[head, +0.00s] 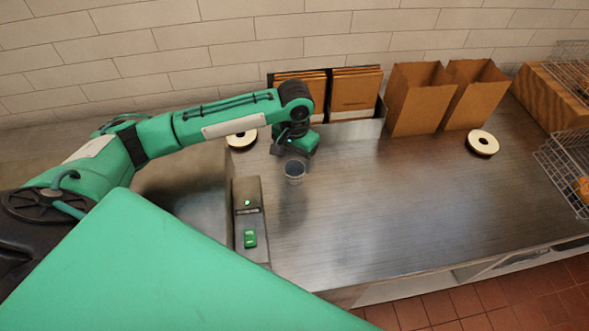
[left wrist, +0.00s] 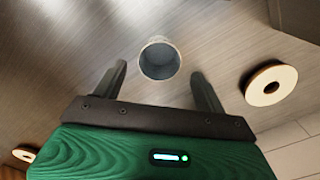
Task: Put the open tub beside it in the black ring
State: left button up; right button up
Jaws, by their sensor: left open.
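A small open grey tub (head: 294,171) stands upright on the metal counter. In the left wrist view the tub (left wrist: 160,60) shows its open mouth. It appears ahead of and between the two dark fingers of my left gripper (left wrist: 160,80). In the head view my left gripper (head: 293,148) is just behind the tub. It is open and empty, with a gap between each finger and the tub. I cannot make out a separate black ring. A pale disc with a dark centre and dark underside (head: 241,140) lies left of the gripper. My right gripper is not in view.
A similar disc (head: 483,142) lies far right. Brown paper bags (head: 420,98) and a folder rack (head: 328,92) stand along the wall. A grey box with a green button (head: 249,225) is left of the tub. Wire baskets (head: 567,165) are at right. The counter's middle is clear.

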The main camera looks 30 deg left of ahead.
pick_arm(q)
jog(key=shift+o, duration=0.5)
notch_tip(320, 180, up, 6)
jog(key=shift+f+b, duration=0.25)
jog(key=shift+b, duration=0.25)
jog(key=m+y+p, duration=0.1)
jog(key=m+p, duration=0.5)
jog(key=m, duration=1.6)
send_near(295, 169)
jog(key=shift+s+f+t, duration=0.2)
jog(key=shift+s+f, duration=0.15)
jog(key=shift+s, duration=0.25)
jog(key=shift+s+f+t, duration=0.2)
jog(key=shift+s+f, duration=0.15)
jog(key=shift+s, duration=0.25)
jog(key=shift+d+f+p, duration=0.1)
jog(key=shift+f+p, duration=0.3)
jog(key=shift+f, duration=0.1)
notch_tip(295, 169, down, 3)
jog(key=shift+w+f+p, duration=0.15)
jog(key=shift+f+p, duration=0.1)
jog(key=shift+p, duration=0.55)
jog(key=shift+f+m, duration=0.3)
jog(key=shift+f, duration=0.15)
jog(key=c, duration=1.1)
